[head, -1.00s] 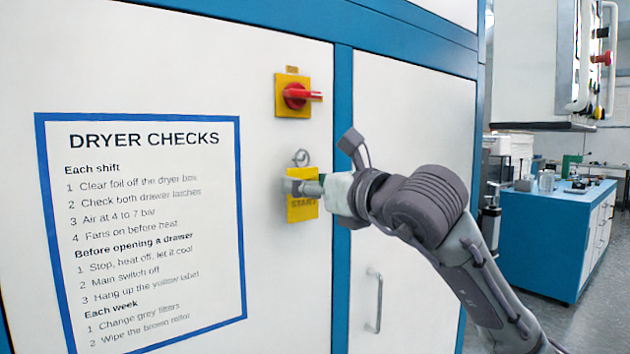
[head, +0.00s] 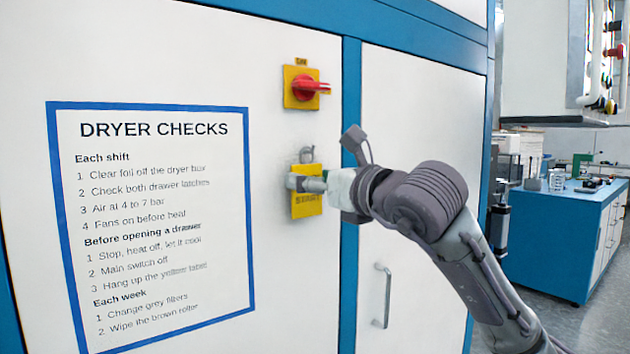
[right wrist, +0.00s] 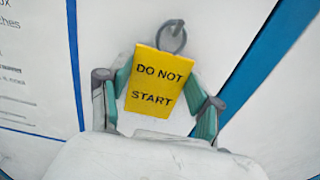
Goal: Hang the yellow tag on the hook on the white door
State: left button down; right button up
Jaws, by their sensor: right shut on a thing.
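The yellow tag (head: 306,204), marked "DO NOT START", is held upright by my right gripper (head: 300,183) in front of the white door (head: 270,130). In the right wrist view the tag (right wrist: 155,86) is tilted slightly between the two fingers of the gripper (right wrist: 158,88). The grey round hook (head: 307,154) is on the door at the tag's top edge. In the right wrist view the hook (right wrist: 173,33) shows above and partly behind the tag. I cannot tell whether the tag's hole is over the hook. My left gripper is not in view.
A red rotary switch on a yellow plate (head: 305,88) sits above the hook. A blue-framed "DRYER CHECKS" sign (head: 150,220) is to the left. A blue door post (head: 349,250) and a door handle (head: 382,296) are to the right. A blue workbench (head: 555,240) stands farther back.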

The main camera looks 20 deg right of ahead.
dwell(0.3)
jog(key=o, duration=1)
jog(key=shift+s, duration=0.1)
